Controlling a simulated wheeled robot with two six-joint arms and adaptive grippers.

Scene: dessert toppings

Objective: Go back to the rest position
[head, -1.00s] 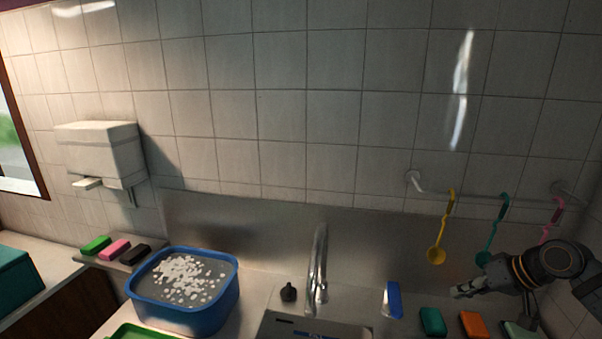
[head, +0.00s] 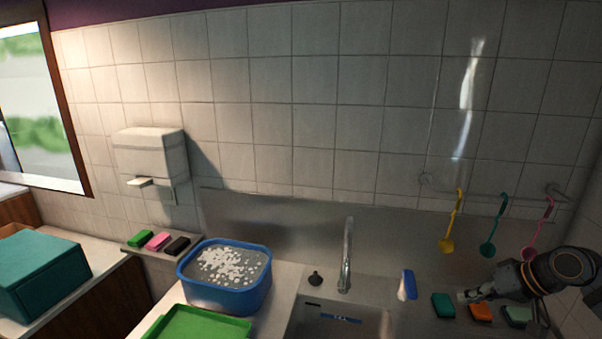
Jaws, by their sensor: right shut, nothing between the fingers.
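My right gripper (head: 473,296) is at the lower right, on an arm that comes in from the right edge. It is shut and empty. In the picture its tip lies just left of and over the orange block (head: 481,311), near the teal block (head: 443,305); I cannot tell how high it is above the counter. A pale green block (head: 517,316) shows just beneath the gripper body. My left gripper is not in view.
A sink (head: 340,318) with a tall tap (head: 347,257) is at the lower middle. A blue tub (head: 223,298) of white pieces and a green tray (head: 200,326) stand left. Ladles in yellow (head: 452,222), teal (head: 495,226) and pink (head: 540,228) hang from a rail. A dispenser (head: 150,153) is on the wall.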

